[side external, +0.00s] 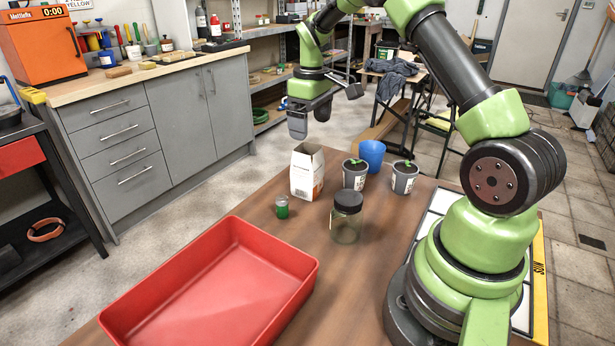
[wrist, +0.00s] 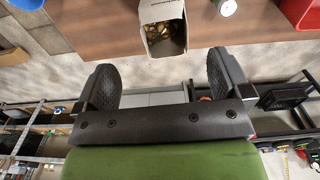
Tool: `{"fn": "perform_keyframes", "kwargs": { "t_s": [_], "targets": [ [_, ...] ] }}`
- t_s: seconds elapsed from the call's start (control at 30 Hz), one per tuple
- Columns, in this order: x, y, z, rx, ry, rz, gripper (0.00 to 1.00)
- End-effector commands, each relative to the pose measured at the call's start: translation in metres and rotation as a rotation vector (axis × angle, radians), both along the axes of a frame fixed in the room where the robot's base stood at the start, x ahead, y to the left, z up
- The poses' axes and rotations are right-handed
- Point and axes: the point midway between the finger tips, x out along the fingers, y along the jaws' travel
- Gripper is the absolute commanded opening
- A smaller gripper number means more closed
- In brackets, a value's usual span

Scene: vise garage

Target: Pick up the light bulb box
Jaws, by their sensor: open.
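The light bulb box (side external: 306,175) is a white and orange carton standing upright on the brown table, its top open. In the wrist view the box (wrist: 163,30) shows at the top middle, with gold-coloured contents visible inside. My gripper (side external: 310,118) is above the table, higher than the box and apart from it. In the wrist view its two dark fingers (wrist: 163,72) are spread wide with nothing between them. The box lies beyond the fingertips there, roughly centred between them.
Two seedling pots (side external: 355,174) (side external: 404,177) and a blue cup (side external: 372,154) stand right of the box. A large red tray (side external: 286,252) fills the near left of the table.

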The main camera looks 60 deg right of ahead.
Motion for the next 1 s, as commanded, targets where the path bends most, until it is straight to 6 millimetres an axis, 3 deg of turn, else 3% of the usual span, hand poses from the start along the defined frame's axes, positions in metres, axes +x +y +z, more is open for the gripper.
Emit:
{"fn": "perform_keyframes", "kwargs": {
  "t_s": [0.73,1.0],
  "targets": [
    [0.004,0.006,-0.095,0.003,0.012,0.006,0.96],
    [0.004,0.005,-0.105,0.001,0.008,0.006,0.96]
  ]
}}
